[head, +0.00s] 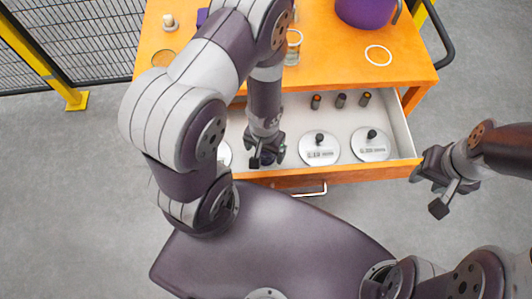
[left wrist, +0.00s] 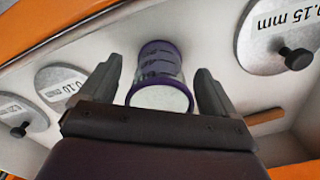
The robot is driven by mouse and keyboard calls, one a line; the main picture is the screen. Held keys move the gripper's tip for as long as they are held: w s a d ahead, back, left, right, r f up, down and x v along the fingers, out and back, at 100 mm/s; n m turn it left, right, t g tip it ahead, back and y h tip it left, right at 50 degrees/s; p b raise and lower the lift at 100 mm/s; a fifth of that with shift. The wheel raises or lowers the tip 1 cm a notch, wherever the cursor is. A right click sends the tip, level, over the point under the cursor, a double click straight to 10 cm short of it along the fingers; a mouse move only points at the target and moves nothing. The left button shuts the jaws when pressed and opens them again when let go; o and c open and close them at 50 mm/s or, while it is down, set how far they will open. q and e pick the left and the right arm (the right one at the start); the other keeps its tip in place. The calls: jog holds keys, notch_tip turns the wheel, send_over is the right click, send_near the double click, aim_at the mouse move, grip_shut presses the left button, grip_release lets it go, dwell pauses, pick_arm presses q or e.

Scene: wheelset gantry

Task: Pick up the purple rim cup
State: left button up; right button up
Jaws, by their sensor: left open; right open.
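The purple rim cup (left wrist: 160,72) stands in the open drawer in the left wrist view, pale inside with purple bands. My left gripper (left wrist: 158,88) is open, with one finger on each side of the cup. I cannot tell whether the fingers touch it. In the head view my left gripper (head: 265,150) points down into the drawer and mostly hides the cup, with only a dark purple bit (head: 267,158) showing. My right gripper (head: 442,186) is open and empty, to the right of the drawer's front corner.
White discs with black knobs (head: 320,149) (head: 370,145) lie in the drawer (head: 400,128). Several small dark cylinders (head: 340,100) stand behind them. A clear glass (head: 293,50), a white ring (head: 378,55) and a purple pot (head: 365,10) are on the orange top.

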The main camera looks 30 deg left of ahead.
pick_arm(q)
jog(key=shift+f, duration=0.65)
jog(key=c, duration=1.1)
jog(key=shift+o, duration=0.2)
jog(key=shift+r, duration=0.1)
